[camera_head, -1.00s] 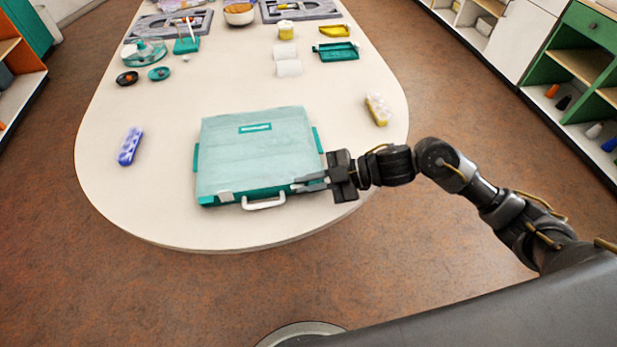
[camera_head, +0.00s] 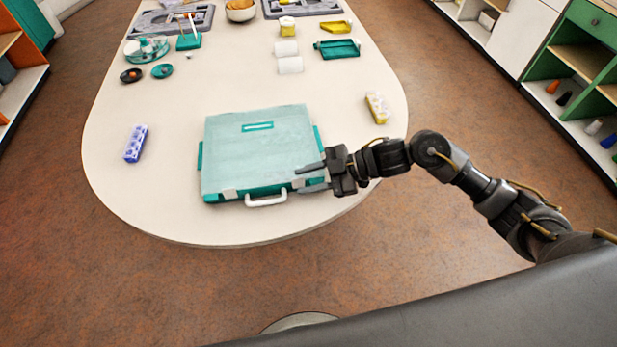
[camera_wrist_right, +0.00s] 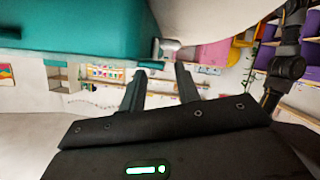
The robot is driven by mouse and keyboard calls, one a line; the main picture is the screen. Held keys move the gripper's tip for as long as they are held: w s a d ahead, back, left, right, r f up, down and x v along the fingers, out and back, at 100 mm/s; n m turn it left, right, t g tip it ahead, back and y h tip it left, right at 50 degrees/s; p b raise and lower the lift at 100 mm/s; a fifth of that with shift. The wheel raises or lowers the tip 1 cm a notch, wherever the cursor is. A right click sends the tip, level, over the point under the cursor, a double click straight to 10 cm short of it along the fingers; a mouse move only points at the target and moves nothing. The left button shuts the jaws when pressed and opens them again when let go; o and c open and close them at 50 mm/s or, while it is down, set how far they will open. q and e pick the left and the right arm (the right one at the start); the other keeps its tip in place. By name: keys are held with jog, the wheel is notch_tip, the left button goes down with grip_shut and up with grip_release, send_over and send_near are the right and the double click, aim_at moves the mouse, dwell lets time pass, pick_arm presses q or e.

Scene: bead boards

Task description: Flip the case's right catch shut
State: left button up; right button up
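The closed teal case (camera_head: 262,150) lies flat on the table in the head view, with its white handle (camera_head: 266,200) on the near side. Its left catch (camera_head: 229,194) is a pale tab left of the handle. Its right catch (camera_head: 298,184) is a pale tab partly hidden by my gripper; its exact angle cannot be told. My right gripper (camera_head: 301,180) is open and empty at the case's near right corner, one finger over the lid's edge, one lower. In the wrist view the open fingers (camera_wrist_right: 160,78) point toward the teal case side (camera_wrist_right: 85,38). My left gripper is out of view.
A blue bead box (camera_head: 136,143) lies left of the case and a yellow one (camera_head: 376,107) to its right. A teal tray (camera_head: 337,48), white cylinders (camera_head: 290,65) and small dishes stand farther back. The table around the case is clear.

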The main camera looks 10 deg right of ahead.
jog(key=b+v, duration=0.1)
jog(key=v, duration=0.9)
jog(key=shift+d, duration=0.4)
jog(key=shift+r, duration=0.15)
jog(key=shift+s, duration=0.1)
